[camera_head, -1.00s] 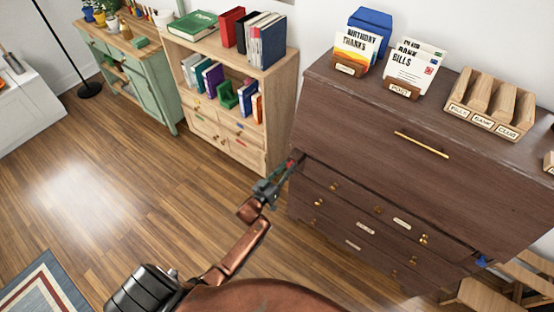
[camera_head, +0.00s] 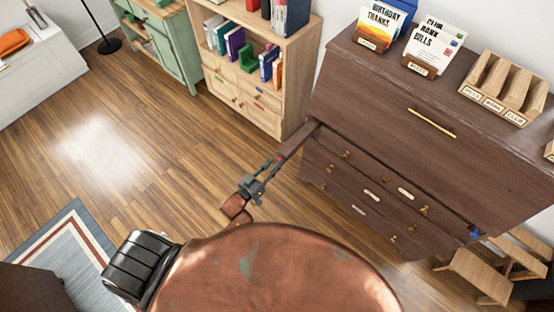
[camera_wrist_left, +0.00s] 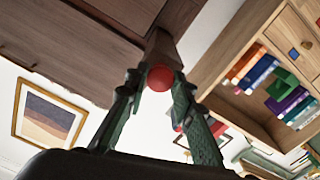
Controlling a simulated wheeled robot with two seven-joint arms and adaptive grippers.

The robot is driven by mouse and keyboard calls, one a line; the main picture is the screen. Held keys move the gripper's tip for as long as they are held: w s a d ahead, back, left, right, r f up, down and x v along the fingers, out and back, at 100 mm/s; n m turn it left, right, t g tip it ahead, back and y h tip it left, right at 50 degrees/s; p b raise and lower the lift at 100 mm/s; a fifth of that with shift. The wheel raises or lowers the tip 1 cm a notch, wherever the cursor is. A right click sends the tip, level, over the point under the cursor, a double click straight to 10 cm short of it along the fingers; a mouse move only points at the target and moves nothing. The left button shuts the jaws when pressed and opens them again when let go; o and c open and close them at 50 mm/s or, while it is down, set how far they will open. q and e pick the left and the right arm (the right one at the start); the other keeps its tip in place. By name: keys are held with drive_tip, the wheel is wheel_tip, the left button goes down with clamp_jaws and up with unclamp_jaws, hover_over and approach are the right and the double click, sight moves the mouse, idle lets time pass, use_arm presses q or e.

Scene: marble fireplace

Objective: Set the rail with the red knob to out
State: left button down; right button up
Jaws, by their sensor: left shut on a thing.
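The rail (camera_head: 297,140) is a dark wood bar sticking well out from the upper left of the dark wood bureau (camera_head: 450,160). Its red knob (camera_wrist_left: 160,78) shows in the left wrist view at the rail's front end. My left gripper (camera_head: 276,163) is at that end, and in the left wrist view its green-grey fingers (camera_wrist_left: 157,84) are shut on the red knob from both sides. In the head view the fingers mostly hide the knob. A second knob, blue (camera_head: 475,233), sits at the bureau's right side, close to its front. My right gripper is out of view.
The bureau's slanted lid, with a brass handle (camera_head: 432,123), is closed above small drawers. A light wood bookcase (camera_head: 250,90) stands to the left. A wooden chair (camera_head: 480,275) is at the lower right. The floor left of the rail is clear.

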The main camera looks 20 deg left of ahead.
use_arm(q)
drive_tip(key=shift+s+f, duration=0.2)
drive_tip(key=c, duration=2)
unclamp_jaws()
drive_tip(key=shift+a, duration=0.1)
drive_tip(key=shift+o, duration=0.5)
drive_tip(key=shift+s+r, duration=0.1)
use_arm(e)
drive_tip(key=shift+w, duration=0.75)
use_arm(q)
drive_tip(key=v, duration=1.2)
